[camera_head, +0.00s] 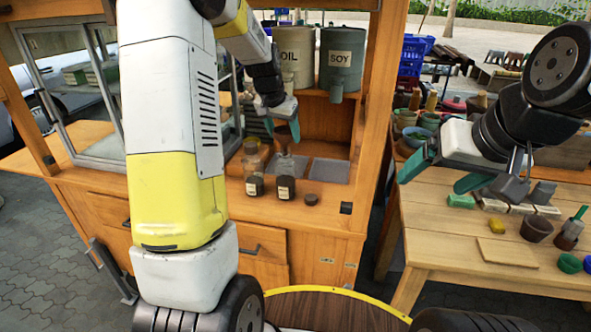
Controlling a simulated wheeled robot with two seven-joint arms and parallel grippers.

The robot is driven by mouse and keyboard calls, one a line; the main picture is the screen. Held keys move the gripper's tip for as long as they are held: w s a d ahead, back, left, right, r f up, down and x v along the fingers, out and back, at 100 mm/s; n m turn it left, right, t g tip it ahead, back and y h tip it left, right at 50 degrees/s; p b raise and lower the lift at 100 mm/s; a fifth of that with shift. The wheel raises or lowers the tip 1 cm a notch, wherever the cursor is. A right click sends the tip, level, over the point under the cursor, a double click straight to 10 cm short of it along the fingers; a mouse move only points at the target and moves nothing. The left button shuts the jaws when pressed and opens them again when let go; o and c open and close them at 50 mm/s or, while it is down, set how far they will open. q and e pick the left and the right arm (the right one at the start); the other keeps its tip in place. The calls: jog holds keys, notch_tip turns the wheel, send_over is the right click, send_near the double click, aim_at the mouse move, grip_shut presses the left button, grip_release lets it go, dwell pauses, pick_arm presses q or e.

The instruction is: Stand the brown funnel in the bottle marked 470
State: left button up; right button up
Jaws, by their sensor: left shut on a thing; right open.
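Two clear bottles with dark contents and white labels stand side by side on the wooden cart's counter: a left bottle (254,172) and a right bottle (285,178). Their label marks are too small to read, so I cannot tell which is 470. My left gripper (283,127) is above the right bottle, shut on the brown funnel (283,138). The funnel is mostly hidden by the fingers, and I cannot tell whether its lower end touches the bottle mouth. My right gripper (443,178) is open and empty above the right-hand table.
A small dark brown round piece (311,199) lies on the counter in front of the bottles. Pots marked OIL (291,57) and SOY (341,60) stand on the shelf behind. The right-hand table (425,220) holds several pots and blocks.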

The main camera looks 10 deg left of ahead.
pick_arm(q)
jog(key=o, duration=1.4)
jog(key=shift+v, duration=3.9)
